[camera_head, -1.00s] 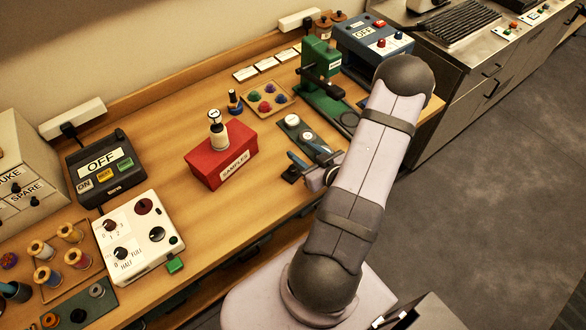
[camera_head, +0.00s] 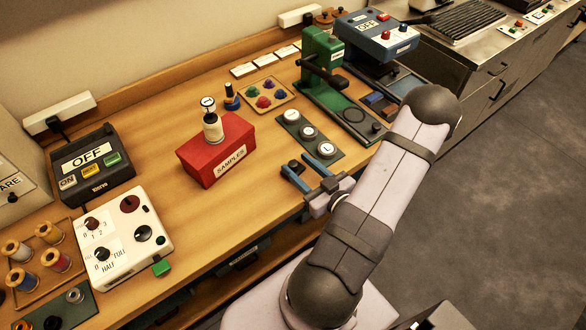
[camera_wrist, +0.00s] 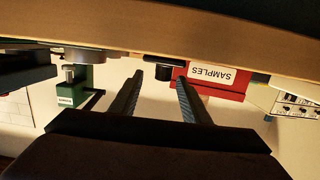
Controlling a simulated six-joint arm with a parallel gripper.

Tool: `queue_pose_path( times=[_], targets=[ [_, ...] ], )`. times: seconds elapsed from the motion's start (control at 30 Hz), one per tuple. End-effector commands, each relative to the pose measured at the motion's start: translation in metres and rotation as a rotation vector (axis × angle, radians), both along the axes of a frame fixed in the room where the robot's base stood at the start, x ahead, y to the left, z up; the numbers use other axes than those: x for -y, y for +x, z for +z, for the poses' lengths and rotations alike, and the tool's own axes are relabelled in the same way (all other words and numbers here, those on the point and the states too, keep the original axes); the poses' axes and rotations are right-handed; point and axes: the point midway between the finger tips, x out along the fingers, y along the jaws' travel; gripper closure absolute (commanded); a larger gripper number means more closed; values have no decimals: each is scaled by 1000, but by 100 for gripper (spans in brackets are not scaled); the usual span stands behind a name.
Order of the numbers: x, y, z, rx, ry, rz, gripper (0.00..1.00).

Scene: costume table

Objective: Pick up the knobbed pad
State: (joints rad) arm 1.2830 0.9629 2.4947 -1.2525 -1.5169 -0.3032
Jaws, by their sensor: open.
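The knobbed pad appears to be a small dark pad with an upright knob (camera_head: 293,164), on the wooden table near its front edge. The blue fingers partly hide it in the head view. My gripper (camera_head: 287,167) is open, its fingers low over the table edge and pointing at the pad. In the wrist view, which is upside down, the dark pad and its black knob (camera_wrist: 163,73) show in the gap between the two fingertips (camera_wrist: 160,78). I cannot tell how far the fingertips reach around it.
A red samples box (camera_head: 216,152) stands left of the pad. A dark strip with three round pieces (camera_head: 308,133) lies just behind the gripper. A green press (camera_head: 325,75) stands farther back. A white control box (camera_head: 125,238) is at left. Bare wood lies between.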

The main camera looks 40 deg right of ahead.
Motion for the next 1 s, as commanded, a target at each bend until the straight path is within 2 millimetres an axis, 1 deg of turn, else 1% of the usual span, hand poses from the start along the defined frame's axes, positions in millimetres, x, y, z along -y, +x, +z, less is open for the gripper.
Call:
queue_pose_path(
  times=[0.13,0.37,0.47,0.8,1.0],
  targets=[
    [-1,10,-1,-1,0,3,58],
    [-1,14,-2,-1,0,1,58],
    [-2,18,-2,-1,0,2,58],
    [-6,52,-8,-1,1,5,58],
    [-5,63,-11,-1,0,0,58]
  ],
)
